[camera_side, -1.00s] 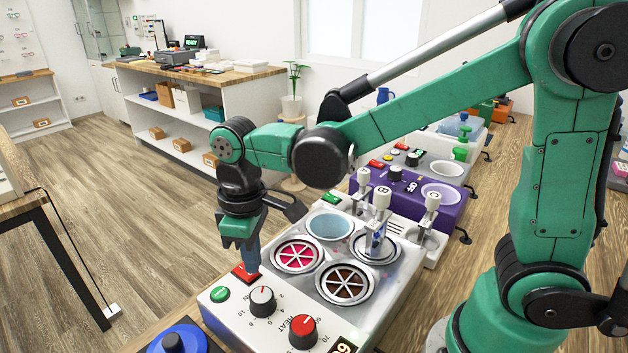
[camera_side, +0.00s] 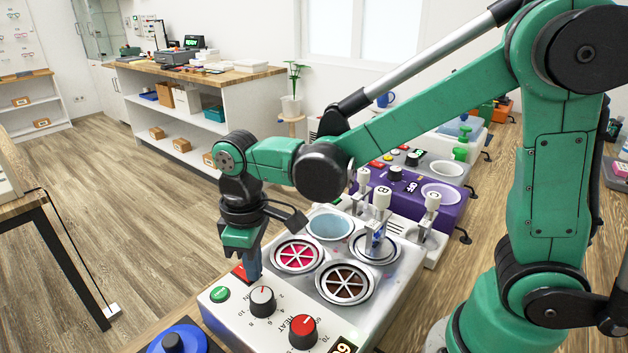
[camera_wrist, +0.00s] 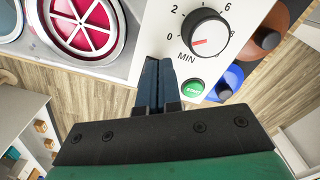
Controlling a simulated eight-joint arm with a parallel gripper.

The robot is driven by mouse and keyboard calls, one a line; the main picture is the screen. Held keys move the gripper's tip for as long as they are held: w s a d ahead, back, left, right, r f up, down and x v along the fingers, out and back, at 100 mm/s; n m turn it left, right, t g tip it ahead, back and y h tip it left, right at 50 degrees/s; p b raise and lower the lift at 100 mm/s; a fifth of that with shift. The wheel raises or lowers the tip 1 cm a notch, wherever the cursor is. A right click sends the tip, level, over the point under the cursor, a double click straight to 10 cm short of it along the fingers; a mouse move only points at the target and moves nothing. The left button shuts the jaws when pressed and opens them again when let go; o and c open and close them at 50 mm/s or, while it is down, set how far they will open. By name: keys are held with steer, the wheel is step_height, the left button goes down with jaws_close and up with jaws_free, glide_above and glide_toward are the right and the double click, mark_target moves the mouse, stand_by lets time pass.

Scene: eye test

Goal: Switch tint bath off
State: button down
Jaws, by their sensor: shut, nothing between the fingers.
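The tint bath (camera_side: 345,315) is a white-topped unit with round wells, dials and buttons. A red button (camera_side: 239,271) on its top left shows partly behind my fingers. A green START button (camera_side: 220,294) is nearby and also shows in the wrist view (camera_wrist: 193,88). My gripper (camera_side: 254,277) is shut and empty, pointing down at the red button. I cannot tell if the fingertips touch it or press it. In the wrist view my shut blue fingers (camera_wrist: 158,78) hide the red button. A dial marked MIN (camera_wrist: 205,35) is beside them.
A red-capped HEAT dial (camera_side: 302,330) and a partly cut-off display (camera_side: 343,345) are at the front. Wells with pink (camera_side: 297,254) and brown (camera_side: 345,282) contents lie right of my gripper. White lettered holders (camera_side: 381,198) stand behind. A blue round object (camera_side: 177,341) is at front left.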

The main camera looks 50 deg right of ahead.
steer(key=shift+f, duration=0.25)
step_height(320, 180, up, 7)
stand_by(0.8)
steer(key=s+d+f+m+t, duration=0.1)
steer(key=s+d+m+t, duration=0.3)
steer(key=d, duration=0.5)
steer(key=shift+d+m+t, duration=0.15)
steer(key=shift+m+t, duration=0.85)
steer(key=shift+t, duration=0.6)
